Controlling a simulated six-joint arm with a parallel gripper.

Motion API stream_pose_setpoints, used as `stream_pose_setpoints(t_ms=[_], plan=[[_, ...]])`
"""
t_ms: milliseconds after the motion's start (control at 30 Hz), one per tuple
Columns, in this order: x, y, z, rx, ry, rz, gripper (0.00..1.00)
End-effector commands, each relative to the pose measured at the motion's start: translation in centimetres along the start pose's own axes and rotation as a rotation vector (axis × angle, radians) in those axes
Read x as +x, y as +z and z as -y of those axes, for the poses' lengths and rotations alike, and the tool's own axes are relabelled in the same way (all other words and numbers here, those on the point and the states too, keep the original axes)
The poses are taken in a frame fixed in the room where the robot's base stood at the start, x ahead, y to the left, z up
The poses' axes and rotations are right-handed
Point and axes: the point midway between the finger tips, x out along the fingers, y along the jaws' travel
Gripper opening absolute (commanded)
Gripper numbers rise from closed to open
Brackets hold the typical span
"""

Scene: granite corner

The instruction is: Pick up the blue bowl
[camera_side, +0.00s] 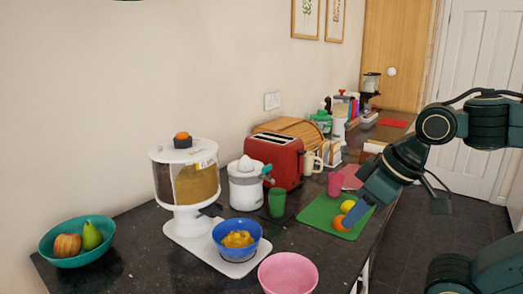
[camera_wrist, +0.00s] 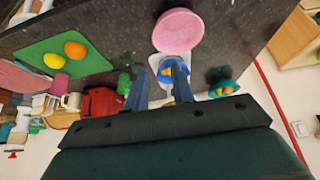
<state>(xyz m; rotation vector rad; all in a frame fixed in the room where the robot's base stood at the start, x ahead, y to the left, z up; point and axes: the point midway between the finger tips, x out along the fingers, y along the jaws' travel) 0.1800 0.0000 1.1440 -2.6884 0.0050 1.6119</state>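The blue bowl (camera_side: 222,249) stands upright on the white base of the cereal dispenser in the side view, with yellow flakes in it. In the wrist view the blue bowl (camera_wrist: 166,76) shows small, seen between and partly hidden by my fingers. My gripper (camera_side: 352,217) is over the green cutting board in the side view, well to the right of the bowl and apart from it. In the wrist view my gripper (camera_wrist: 160,75) has its two fingers apart with nothing held between them.
A pink bowl (camera_side: 288,275) stands at the counter's front edge beside the blue bowl. The dispenser (camera_side: 176,185) rises behind it. The green board (camera_side: 318,213) holds an orange and a lemon near my gripper. A green cup (camera_side: 277,203), juicer (camera_side: 245,187) and red toaster (camera_side: 279,160) stand behind.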

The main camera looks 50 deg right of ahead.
Motion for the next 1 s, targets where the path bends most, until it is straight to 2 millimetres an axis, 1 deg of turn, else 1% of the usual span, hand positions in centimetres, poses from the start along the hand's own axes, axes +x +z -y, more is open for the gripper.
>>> stream_pose_setpoints(t_ms=[167, 367, 667, 800, 1000], plan=[[0.5, -1.1, 0.0, 0.053, -0.005, 0.011, 0.25], [2.1, -3.4, -0.1, 0.191, -0.023, 0.039, 0.25], [5.8, -7.7, -1.1, 0.481, -0.07, 0.088, 0.25], [7.9, -9.5, -1.9, 0.625, -0.098, 0.113, 0.25], [11.1, -11.6, -3.4, 0.836, -0.142, 0.152, 0.25]])
